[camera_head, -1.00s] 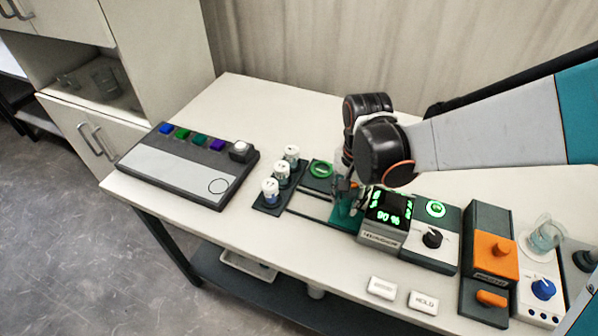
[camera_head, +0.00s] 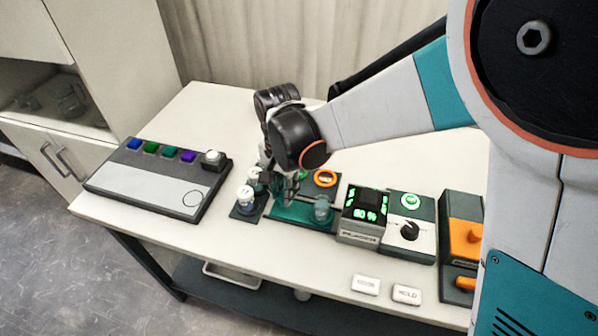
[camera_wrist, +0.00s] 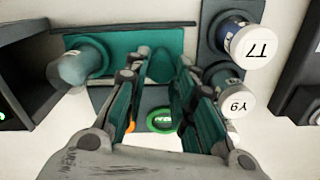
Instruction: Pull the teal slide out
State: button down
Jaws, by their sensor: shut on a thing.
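The teal slide (camera_head: 300,214) extends leftward out of the dark display box (camera_head: 362,213) on the bench. A small clear vessel (camera_head: 322,209) stands on its right part, and this also shows in the wrist view (camera_wrist: 82,62). My gripper (camera_head: 283,195) is at the slide's left end, shut on its upright teal grip. In the wrist view the gripper's fingers (camera_wrist: 160,68) flank this grip, and the slide's plate (camera_wrist: 112,42) runs left towards the box. The fingers hide part of the slide.
A rack of white-capped vials, including one marked T7 (camera_wrist: 253,47), stands close beyond the slide's left end. A button panel (camera_head: 155,175) lies further left. A dial unit (camera_head: 408,230) is right of the box. Small white labels (camera_head: 366,285) lie in front.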

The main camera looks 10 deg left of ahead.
jog(key=shift+s+a, duration=0.25)
jog(key=shift+a, duration=0.05)
jog(key=c, duration=1.7)
grip_release()
jog(key=shift+o, duration=0.5)
jog(key=shift+s+a, duration=0.2)
jog(key=shift+w, duration=0.1)
jog(key=shift+d, duration=0.1)
jog(key=shift+w, duration=0.1)
jog(key=shift+r, duration=0.25)
notch_tip(320, 180, up, 7)
jog(key=shift+r, duration=0.1)
